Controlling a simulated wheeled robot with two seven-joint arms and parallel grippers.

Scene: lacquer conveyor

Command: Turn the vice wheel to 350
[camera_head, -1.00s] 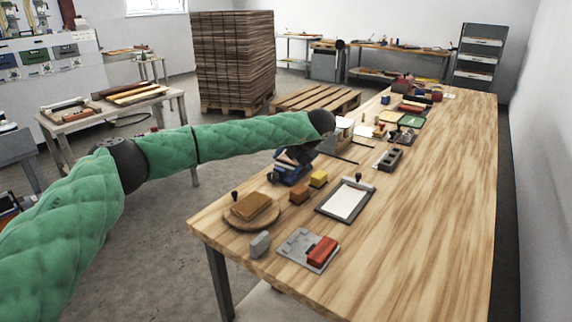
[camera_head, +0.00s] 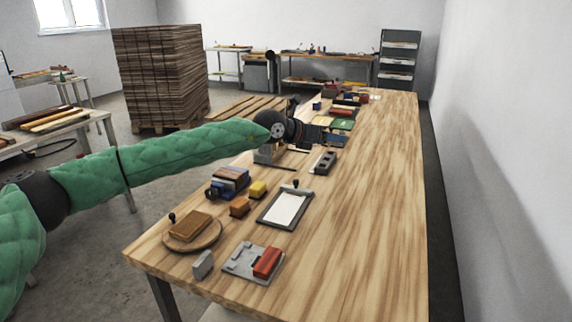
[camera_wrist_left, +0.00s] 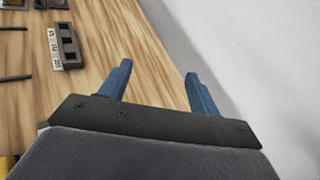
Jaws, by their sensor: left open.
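A blue vice-like device (camera_head: 229,181) with a dark round part at its front left stands at the left edge of the wooden table; I cannot read any setting on it. My left gripper (camera_head: 326,131) is farther up the table, beyond this device and apart from it. In the left wrist view its two blue fingers (camera_wrist_left: 160,84) are spread with nothing between them, above bare table top. A grey block with dark square holes (camera_head: 325,162) lies near the gripper. It also shows in the left wrist view (camera_wrist_left: 66,45), with a white strip of small markings. My right gripper is not in view.
More items crowd the far end. The table's right side is clear.

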